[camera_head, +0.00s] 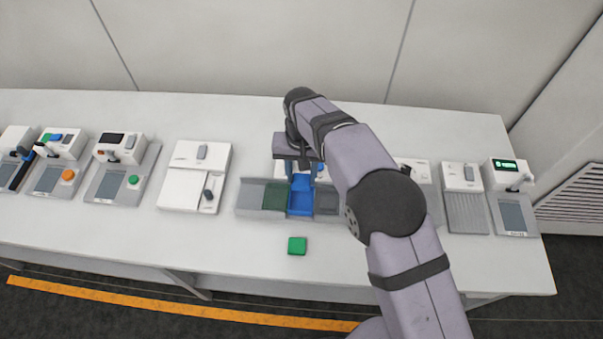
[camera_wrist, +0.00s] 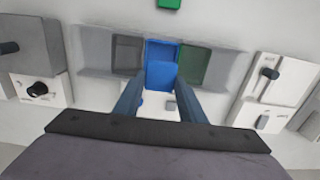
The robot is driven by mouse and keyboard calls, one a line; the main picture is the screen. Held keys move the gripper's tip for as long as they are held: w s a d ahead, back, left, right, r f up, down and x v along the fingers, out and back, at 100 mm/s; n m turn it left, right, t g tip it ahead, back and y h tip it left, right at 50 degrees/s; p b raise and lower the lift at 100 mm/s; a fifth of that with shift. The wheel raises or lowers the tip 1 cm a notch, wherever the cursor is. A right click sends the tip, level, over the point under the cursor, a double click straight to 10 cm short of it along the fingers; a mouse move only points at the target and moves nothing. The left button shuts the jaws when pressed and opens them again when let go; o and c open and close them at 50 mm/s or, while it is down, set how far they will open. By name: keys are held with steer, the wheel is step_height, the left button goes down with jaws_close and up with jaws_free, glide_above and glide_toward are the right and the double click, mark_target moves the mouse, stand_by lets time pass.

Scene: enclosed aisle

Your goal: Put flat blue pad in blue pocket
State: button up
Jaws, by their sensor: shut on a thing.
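The flat blue pad (camera_wrist: 161,76) is between the two fingers of my gripper (camera_wrist: 160,88), which is shut on it. In the head view the pad (camera_head: 302,181) shows below my gripper (camera_head: 301,170), at the back edge of the blue pocket (camera_head: 300,203). In the wrist view the blue pocket (camera_wrist: 162,50) lies just beyond the pad, and the pad covers part of it. I cannot tell whether the pad touches the pocket floor or hangs just above it.
The grey tray (camera_head: 249,196) also has a green pocket (camera_head: 275,197) and a dark grey pocket (camera_head: 326,202) beside the blue one. A green block (camera_head: 297,245) lies on the table in front. White devices stand on both sides; the front table strip is mostly clear.

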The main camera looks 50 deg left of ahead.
steer(key=shift+f+b, duration=2.45)
steer(key=shift+f, duration=1.35)
steer(key=o, duration=1.1)
steer(key=shift+o, duration=0.2)
steer(key=shift+r, duration=0.15)
steer(key=shift+a+r, duration=0.1)
steer(key=shift+r, duration=0.15)
step_height(320, 180, up, 7)
steer(key=shift+f+b, duration=0.15)
steer(key=shift+b, duration=1)
steer(key=shift+f, duration=0.1)
